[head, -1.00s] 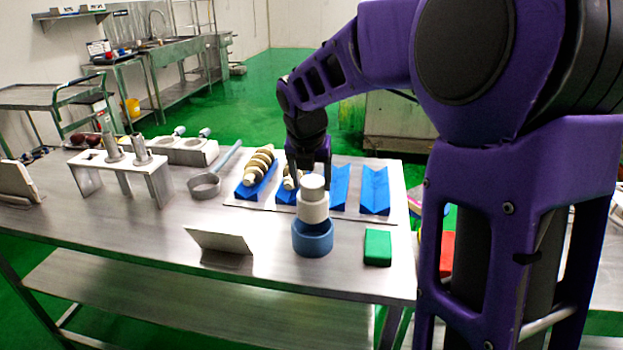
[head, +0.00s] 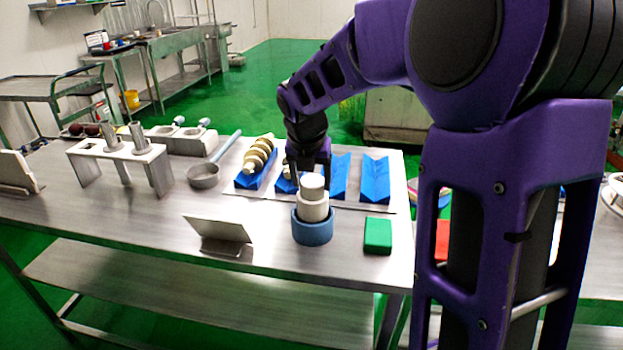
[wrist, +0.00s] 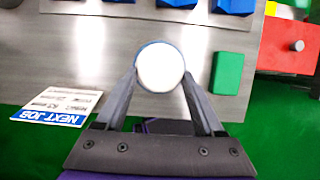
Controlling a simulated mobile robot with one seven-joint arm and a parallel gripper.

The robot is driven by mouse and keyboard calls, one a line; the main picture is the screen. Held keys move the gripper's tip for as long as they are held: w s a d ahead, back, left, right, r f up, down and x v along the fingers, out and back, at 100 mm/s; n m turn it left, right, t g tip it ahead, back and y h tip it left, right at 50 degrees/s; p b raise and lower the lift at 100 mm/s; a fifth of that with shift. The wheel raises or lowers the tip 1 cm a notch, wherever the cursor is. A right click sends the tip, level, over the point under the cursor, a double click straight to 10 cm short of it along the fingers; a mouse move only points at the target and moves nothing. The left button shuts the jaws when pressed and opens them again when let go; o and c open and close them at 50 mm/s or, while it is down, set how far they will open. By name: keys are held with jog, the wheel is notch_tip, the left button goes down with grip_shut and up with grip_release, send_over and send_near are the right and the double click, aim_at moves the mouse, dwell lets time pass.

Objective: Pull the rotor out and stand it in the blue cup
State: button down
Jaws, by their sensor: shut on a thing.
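The rotor (head: 313,199) is a white stepped cylinder with a narrower top. It stands upright in the round blue cup (head: 312,231), its lower end hidden inside the cup. In the wrist view the rotor's round white top (wrist: 161,66) lies between my two fingers, with a thin blue edge behind it. My gripper (wrist: 161,80) is shut on the rotor from the side. In the head view my gripper (head: 308,168) is just behind the rotor, and its grip is mostly hidden.
Blue V-blocks (head: 374,180) stand behind the cup; the left one holds a ringed cream piece (head: 259,156). A green block (head: 378,235) is right of the cup. A tilted sign plate (head: 218,230) is left. A steel stand (head: 120,150) and a ladle (head: 204,175) are farther left.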

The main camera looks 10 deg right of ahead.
aim_at(312, 199)
jog(key=shift+f+b, duration=1.15)
jog(key=shift+f, duration=1.35)
grip_release()
jog(key=shift+p+v, duration=3.8)
jog(key=shift+p, duration=0.05)
jog(key=shift+w, duration=0.1)
